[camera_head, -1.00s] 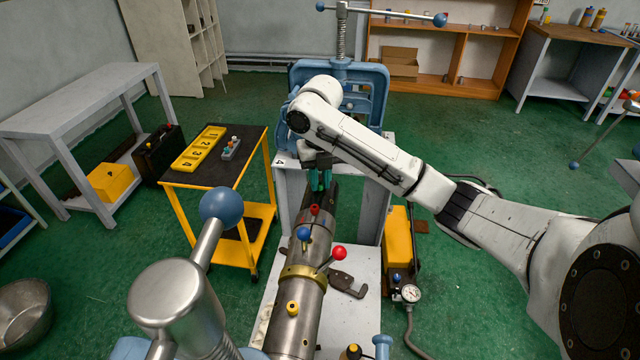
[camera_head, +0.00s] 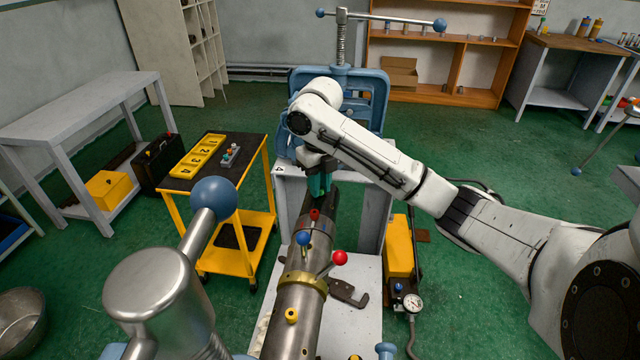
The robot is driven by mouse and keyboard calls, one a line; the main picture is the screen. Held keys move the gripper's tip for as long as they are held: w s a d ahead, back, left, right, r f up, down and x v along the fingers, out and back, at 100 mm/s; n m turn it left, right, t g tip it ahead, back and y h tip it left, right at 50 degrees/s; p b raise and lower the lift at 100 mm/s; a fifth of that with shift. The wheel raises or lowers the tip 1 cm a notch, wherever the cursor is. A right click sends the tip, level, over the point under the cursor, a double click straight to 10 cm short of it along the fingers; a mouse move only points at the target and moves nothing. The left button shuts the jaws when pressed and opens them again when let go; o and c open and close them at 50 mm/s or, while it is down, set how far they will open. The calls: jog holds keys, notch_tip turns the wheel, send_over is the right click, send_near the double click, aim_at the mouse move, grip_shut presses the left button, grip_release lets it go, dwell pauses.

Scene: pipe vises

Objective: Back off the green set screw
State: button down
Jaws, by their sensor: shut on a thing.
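My gripper (camera_head: 319,184) points down at the far end of the steel pipe (camera_head: 296,318), in front of the blue pipe vise. A red-knobbed lever (camera_head: 340,258) sticks out by the brass collar (camera_head: 303,283).
The blue vise (camera_head: 372,85) rises behind my gripper. A near vise handle with a blue ball (camera_head: 214,196) fills the lower left. A yellow cart (camera_head: 240,256) holds a numbered yellow tray (camera_head: 197,156). A pressure gauge (camera_head: 413,302) stands right of the pipe.

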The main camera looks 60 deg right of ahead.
jog(key=shift+f, duration=0.15)
jog(key=c, duration=1)
grip_release()
notch_tip(320, 180, up, 11)
jog(key=shift+f+p, duration=0.1)
jog(key=shift+p, duration=0.35)
